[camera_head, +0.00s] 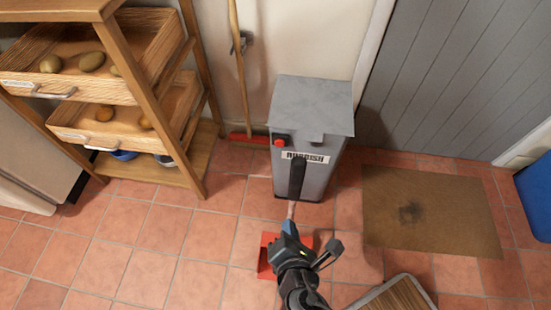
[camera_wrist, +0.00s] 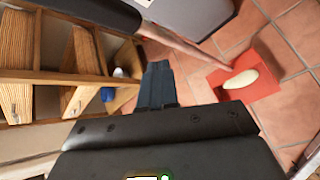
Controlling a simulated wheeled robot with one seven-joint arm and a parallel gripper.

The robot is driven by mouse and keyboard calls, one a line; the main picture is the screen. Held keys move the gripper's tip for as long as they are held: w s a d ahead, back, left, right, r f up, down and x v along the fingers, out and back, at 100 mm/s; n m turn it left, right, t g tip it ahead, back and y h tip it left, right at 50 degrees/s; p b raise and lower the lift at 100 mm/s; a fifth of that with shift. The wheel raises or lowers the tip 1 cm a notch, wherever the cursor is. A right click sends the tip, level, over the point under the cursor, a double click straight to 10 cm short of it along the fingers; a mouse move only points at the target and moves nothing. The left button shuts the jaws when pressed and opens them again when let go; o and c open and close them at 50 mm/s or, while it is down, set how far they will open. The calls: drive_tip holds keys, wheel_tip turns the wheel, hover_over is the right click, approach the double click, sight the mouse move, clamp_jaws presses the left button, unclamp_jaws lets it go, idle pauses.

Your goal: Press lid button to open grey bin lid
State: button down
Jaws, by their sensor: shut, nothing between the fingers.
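The grey bin (camera_head: 314,105) labelled "RUBBISH" stands upright against the wall in the head view, its flat lid down. A red button (camera_head: 281,141) sits on a dark mount at the front left, just below the lid edge. A black bar (camera_head: 297,178) with a thin pinkish end shows across the bin's front; I cannot tell whether it is attached. The bar also shows at the top of the wrist view (camera_wrist: 90,10). My gripper (camera_head: 288,226) is shut and empty, in front of and below the button, apart from it. Its closed fingers show in the wrist view (camera_wrist: 158,72).
A wooden shelf with drawers (camera_head: 150,80) stands left of the bin. A broom (camera_head: 237,60) leans on the wall between them. A red flat object (camera_head: 266,260) lies on the tiles under my arm. A brown mat (camera_head: 435,210) lies at right. Some floor between is clear.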

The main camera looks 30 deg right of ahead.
sight(278, 142)
drive_tip(key=w+a+r+n+t+h+b, duration=0.1)
drive_tip(key=w+n+h+b, duration=0.4)
drive_tip(key=w, duration=0.5)
drive_tip(key=shift+w+a+r+n+t+h+b, duration=0.25)
drive_tip(key=shift+t+h+b, duration=0.2)
drive_tip(key=shift+t, duration=0.25)
drive_tip(key=shift+d+f, duration=0.1)
drive_tip(key=shift+f, duration=0.05)
drive_tip(key=b+x, duration=0.4)
drive_tip(key=x, duration=0.8)
drive_tip(key=shift+w+d+f+b, duration=0.15)
drive_tip(key=shift+w+d+b, duration=0.1)
drive_tip(key=shift+b, duration=0.05)
drive_tip(key=shift+w+d, duration=0.4)
drive_tip(key=shift+w, duration=0.1)
